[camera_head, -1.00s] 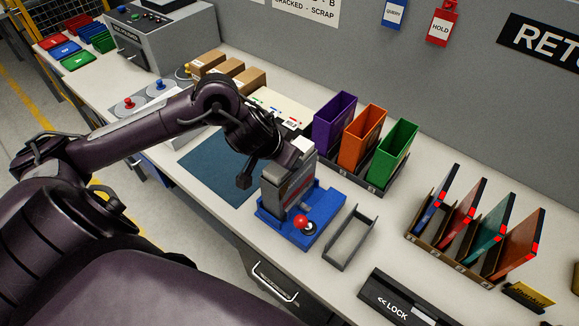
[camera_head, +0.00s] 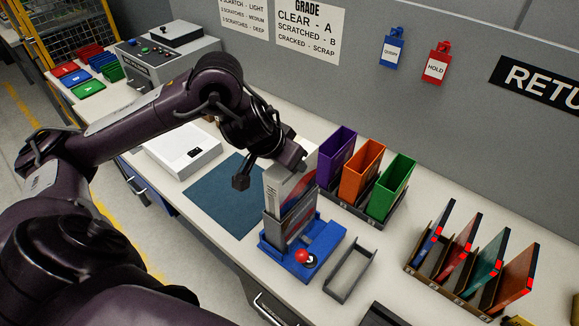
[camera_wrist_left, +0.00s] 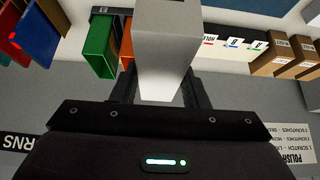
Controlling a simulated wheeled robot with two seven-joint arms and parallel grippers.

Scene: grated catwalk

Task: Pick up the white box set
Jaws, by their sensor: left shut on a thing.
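The white box set (camera_head: 275,186) stands upright at the blue fixture (camera_head: 325,238), its lower part inside the fixture's grey upright holder (camera_head: 273,231). A patterned dark and red side shows on the box. My left gripper (camera_head: 292,166) is shut on the top of the box. In the left wrist view the pale box (camera_wrist_left: 163,45) sits between the two fingers of the left gripper (camera_wrist_left: 160,92). The box's far end is out of sight there. A red ball knob (camera_head: 302,256) is at the front of the fixture. My right gripper is not in view.
Purple (camera_head: 337,152), orange (camera_head: 363,165) and green (camera_head: 391,187) bins stand behind the fixture. An empty grey frame (camera_head: 349,271) lies right of it. A rack of coloured cases (camera_head: 470,255) is farther right. A blue mat (camera_head: 222,198) and a white device (camera_head: 183,150) are left.

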